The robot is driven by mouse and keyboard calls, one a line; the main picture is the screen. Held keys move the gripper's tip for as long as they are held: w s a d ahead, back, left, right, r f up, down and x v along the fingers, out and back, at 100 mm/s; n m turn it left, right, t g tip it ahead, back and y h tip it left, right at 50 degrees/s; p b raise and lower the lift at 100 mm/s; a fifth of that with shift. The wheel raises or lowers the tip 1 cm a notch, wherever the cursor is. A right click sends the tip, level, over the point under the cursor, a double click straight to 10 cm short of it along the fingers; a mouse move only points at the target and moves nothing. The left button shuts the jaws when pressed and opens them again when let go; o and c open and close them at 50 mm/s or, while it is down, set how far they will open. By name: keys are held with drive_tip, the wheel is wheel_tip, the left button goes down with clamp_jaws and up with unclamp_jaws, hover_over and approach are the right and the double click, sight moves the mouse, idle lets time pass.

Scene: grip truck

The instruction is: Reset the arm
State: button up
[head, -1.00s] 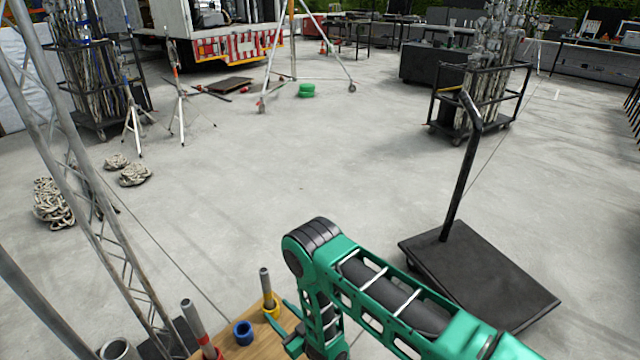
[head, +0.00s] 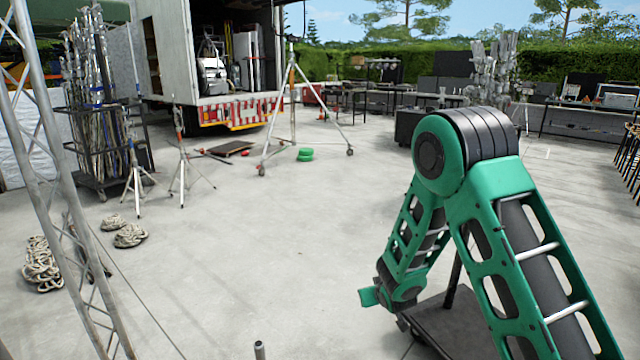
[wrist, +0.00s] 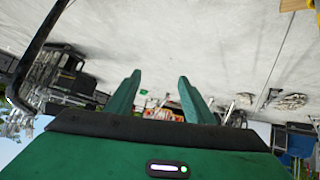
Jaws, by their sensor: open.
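My green arm is folded up at the right of the head view, with its elbow raised high. My gripper (head: 368,297) shows there only as a small green part at the lower end of the arm, in front of the black platform trolley (head: 455,325). In the wrist view my gripper (wrist: 158,95) has its two green fingers apart, with nothing between them. The wrist picture is upside down, with the concrete floor at the top.
Rope coils (head: 42,265) lie on the floor at left, near a metal truss (head: 60,200). Tripod stands (head: 182,165) and an open truck (head: 225,70) stand farther back. A green round object (head: 305,154) lies beneath a large tripod. The middle floor is clear.

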drive_tip(key=s+d+r+m+g+h, duration=0.2)
drive_tip(key=s+d+r+m+g, duration=0.1)
drive_tip(key=s+d+r, duration=0.7)
drive_tip(key=s+d+r+m+g+h, duration=0.15)
drive_tip(key=s+d+r, duration=0.5)
drive_tip(key=d, duration=0.65)
drive_tip(key=s+r+m+g+y, duration=0.1)
drive_tip(key=s+r+m+g, duration=0.1)
drive_tip(key=s, duration=1.4)
drive_tip(key=s+d+r+m+g+y, duration=0.1)
drive_tip(key=s+r+m+g+y, duration=0.1)
drive_tip(key=s, duration=1.4)
drive_tip(key=shift+d+r+m+g, duration=0.2)
drive_tip(key=shift+r+m+g, duration=0.35)
drive_tip(key=shift+r+g, duration=0.25)
drive_tip(key=shift+c, duration=0.6)
